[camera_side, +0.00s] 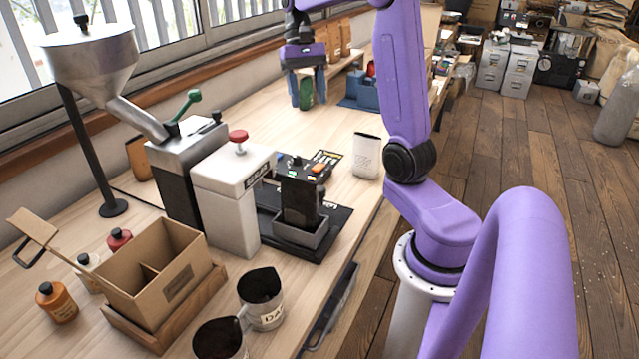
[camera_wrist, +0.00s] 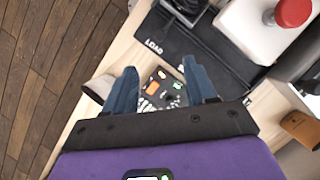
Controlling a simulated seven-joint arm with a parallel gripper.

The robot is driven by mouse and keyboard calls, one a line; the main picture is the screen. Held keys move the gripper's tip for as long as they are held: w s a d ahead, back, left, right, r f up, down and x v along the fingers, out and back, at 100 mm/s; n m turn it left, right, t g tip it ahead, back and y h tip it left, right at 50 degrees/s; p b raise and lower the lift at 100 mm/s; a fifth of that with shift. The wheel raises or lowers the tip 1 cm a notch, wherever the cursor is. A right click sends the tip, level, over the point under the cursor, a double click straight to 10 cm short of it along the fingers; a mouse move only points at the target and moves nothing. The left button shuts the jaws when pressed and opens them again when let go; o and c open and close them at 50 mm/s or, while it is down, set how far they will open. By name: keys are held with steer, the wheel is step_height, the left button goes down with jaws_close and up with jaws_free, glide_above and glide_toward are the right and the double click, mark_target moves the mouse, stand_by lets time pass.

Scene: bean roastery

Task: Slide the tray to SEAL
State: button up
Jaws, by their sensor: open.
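In the side view the grey tray (camera_side: 303,236) sits on the black mat (camera_side: 335,221), in front of the white machine (camera_side: 226,195) with a red knob. A dark upright bag (camera_side: 299,203) stands in the tray. My gripper (camera_side: 306,100) is open and empty, high and well behind the tray, not touching it. In the wrist view the mat (camera_wrist: 212,62) bears the word LOAD, and a dark object at the top edge (camera_wrist: 187,8) is cut off, perhaps the bag. I cannot make out a SEAL marking on the mat.
A small panel with coloured pieces (camera_wrist: 163,88) shows between my fingers. A white pouch (camera_side: 367,156) stands at the table edge. A hopper (camera_side: 92,62), cardboard box (camera_side: 165,262) and two mugs (camera_side: 262,299) are at left and front. The table behind the machine is fairly clear.

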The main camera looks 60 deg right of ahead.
glide_toward(320, 188)
steer(key=x, duration=0.9)
steer(key=shift+r, duration=0.1)
steer(key=shift+c, duration=0.3)
jaws_close()
